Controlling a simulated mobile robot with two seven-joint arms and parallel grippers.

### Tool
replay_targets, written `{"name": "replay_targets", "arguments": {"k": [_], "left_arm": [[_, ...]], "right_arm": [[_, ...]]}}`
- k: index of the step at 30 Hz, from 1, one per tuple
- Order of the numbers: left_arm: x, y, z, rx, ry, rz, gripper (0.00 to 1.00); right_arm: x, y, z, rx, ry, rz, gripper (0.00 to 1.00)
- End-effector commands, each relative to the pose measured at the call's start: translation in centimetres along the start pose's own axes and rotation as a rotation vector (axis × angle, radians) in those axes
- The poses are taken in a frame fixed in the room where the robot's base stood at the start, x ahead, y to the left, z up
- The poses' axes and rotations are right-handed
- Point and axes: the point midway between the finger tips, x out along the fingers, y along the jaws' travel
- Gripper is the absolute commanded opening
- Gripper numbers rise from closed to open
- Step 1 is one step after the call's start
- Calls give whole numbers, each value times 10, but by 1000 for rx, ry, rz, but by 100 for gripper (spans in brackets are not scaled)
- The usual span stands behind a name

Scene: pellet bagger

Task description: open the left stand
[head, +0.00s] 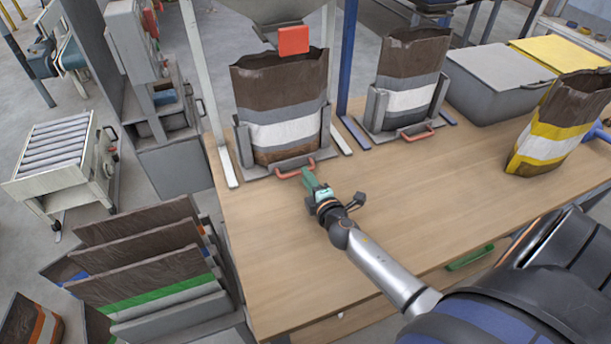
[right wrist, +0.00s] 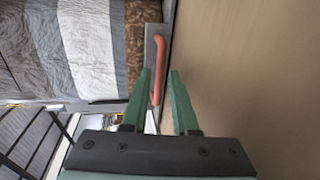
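The left stand (head: 243,146) is a grey holder at the table's back left, with an upright brown, grey and white bag (head: 280,100) in it. Its orange-red handle (head: 296,169) sticks out at the front of the base plate. My right gripper (head: 309,177) is at the handle's right part. In the right wrist view my green-fingered gripper (right wrist: 160,80) is open, and the handle (right wrist: 158,60) shows between the two fingers. A gap shows on the right side; contact on the left finger cannot be told. My left gripper is not in view.
A second stand (head: 374,108) with its own bag and red handle is to the right. A red block (head: 293,40) hangs above the left bag. The wooden table (head: 255,235) is clear in front.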

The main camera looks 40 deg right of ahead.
Motion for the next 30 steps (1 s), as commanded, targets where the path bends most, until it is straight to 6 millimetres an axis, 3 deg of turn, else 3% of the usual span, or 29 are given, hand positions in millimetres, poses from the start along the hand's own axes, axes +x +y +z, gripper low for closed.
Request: {"name": "replay_targets", "arguments": {"k": [6,15,22,30], "left_arm": [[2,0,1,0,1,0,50],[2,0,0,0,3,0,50],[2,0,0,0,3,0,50],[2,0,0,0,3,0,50]], "right_arm": [[16,0,0,1,1,0,27],[17,0,0,1,1,-1,27],[17,0,0,1,0,-1,1],[16,0,0,1,0,-1,0]]}}
